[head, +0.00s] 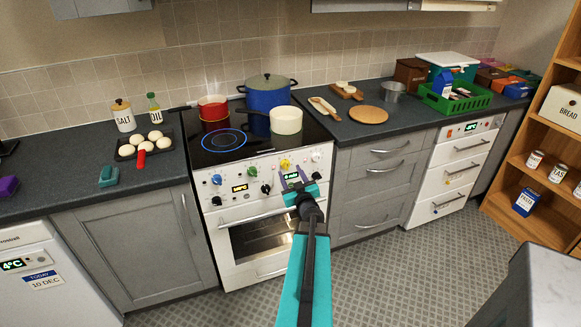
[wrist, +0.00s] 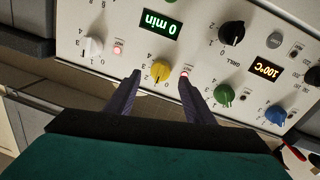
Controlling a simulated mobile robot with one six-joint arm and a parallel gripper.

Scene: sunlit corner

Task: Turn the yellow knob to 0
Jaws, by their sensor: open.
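The yellow knob (head: 285,165) is on the white front panel of the cooker (head: 234,208), in a row with other knobs. In the wrist view the panel is upside down and the yellow knob (wrist: 160,71) sits between my two fingertips. Small numbers surround it, but I cannot tell for sure which one it points at. My gripper (head: 300,187) is open in front of the panel, with one finger on each side of the knob. A gap shows between the knob and each finger. The gripper also fills the lower wrist view (wrist: 159,78).
A green knob (wrist: 224,95), a blue knob (wrist: 276,114), a black knob (wrist: 232,33) and a white knob (wrist: 94,46) are nearby. A white saucepan (head: 286,121), a blue pot (head: 268,97) and a red pot (head: 213,114) stand on the hob above. The floor in front is clear.

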